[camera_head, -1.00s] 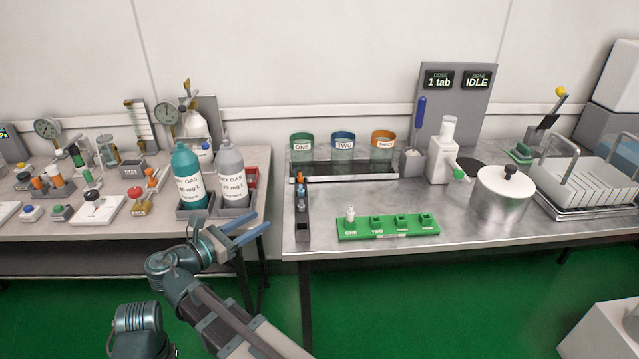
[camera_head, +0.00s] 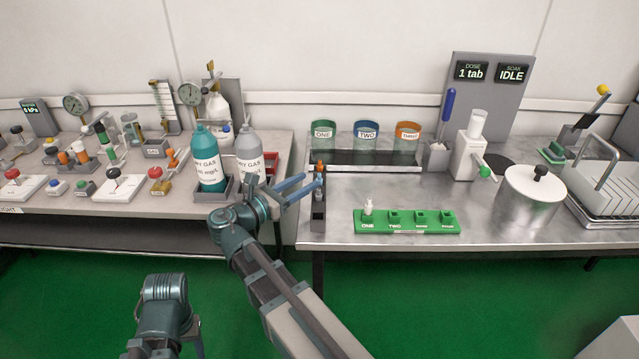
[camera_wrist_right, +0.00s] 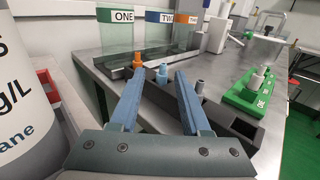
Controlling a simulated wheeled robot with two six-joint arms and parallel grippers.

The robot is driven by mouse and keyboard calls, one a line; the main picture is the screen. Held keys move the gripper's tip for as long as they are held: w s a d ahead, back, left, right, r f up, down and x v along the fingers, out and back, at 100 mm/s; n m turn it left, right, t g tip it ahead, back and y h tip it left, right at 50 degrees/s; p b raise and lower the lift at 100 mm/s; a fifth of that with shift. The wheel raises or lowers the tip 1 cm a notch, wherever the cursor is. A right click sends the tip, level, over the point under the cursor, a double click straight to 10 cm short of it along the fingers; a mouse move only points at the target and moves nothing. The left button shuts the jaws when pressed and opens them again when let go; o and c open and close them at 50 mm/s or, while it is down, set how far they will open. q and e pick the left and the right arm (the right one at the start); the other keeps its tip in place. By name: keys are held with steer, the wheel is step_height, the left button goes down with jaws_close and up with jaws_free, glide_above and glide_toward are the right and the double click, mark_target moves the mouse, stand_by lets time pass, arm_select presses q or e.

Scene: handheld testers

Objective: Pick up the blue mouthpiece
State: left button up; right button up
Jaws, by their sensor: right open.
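The blue mouthpiece (camera_head: 319,181) stands upright in a narrow dark rack (camera_head: 318,210) at the left edge of the right-hand bench. An orange mouthpiece stands behind it in the rack. In the right wrist view the blue mouthpiece (camera_wrist_right: 162,73) appears between the fingertips of my right gripper (camera_wrist_right: 159,79), with the orange one (camera_wrist_right: 138,58) near the left fingertip and a grey one (camera_wrist_right: 199,87) right of the right finger. My right gripper (camera_head: 311,184) is open and empty, its blue fingers reaching toward the rack from the left. My left gripper is not in view; only part of that arm shows.
Two gas bottles, teal (camera_head: 208,158) and grey (camera_head: 249,153), stand close to the right arm on the left bench. A green holder (camera_head: 407,222) lies right of the rack. Labelled cups (camera_head: 366,140) stand behind. The metal bench top between them is clear.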

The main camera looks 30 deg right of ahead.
mark_target(319, 175)
steer(key=shift+x, duration=2.7)
steer(key=shift+s, duration=0.15)
jaws_close()
